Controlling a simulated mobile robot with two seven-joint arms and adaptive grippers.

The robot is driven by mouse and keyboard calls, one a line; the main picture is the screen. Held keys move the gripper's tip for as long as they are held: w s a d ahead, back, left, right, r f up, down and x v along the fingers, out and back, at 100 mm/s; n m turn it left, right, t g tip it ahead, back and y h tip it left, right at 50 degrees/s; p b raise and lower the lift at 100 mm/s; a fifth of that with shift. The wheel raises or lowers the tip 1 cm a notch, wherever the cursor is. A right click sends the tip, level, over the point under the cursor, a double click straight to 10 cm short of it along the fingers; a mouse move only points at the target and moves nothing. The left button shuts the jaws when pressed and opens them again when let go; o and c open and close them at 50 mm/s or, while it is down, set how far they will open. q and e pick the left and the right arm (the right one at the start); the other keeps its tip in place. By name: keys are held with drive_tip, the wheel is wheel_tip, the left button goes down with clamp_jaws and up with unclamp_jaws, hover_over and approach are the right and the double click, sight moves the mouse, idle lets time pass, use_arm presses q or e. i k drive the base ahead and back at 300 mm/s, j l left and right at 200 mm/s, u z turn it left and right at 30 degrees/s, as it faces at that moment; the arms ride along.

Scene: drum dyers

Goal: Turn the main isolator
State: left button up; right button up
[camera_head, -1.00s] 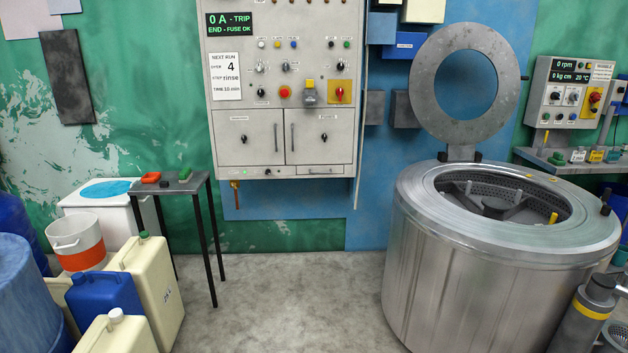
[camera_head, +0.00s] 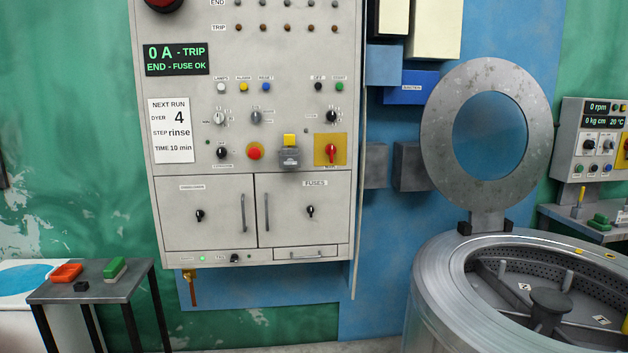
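The main isolator (camera_head: 331,151) is a red rotary handle on a yellow plate, at the right side of the grey control cabinet (camera_head: 225,258). Its red handle looks roughly upright. A grey block with a yellow top (camera_head: 289,150) sits just to its left, and a red mushroom button (camera_head: 254,152) is further left. Neither of my grippers shows in the head view.
Two cabinet doors with black knobs and bar handles lie below the isolator. A steel drum (camera_head: 440,290) with a raised ring lid (camera_head: 437,150) stands at the right. A small table (camera_head: 60,291) with red and green items stands at the lower left.

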sight(331, 149)
drive_tip(key=i+j+z, duration=0.1)
drive_tip(key=i, duration=1.55)
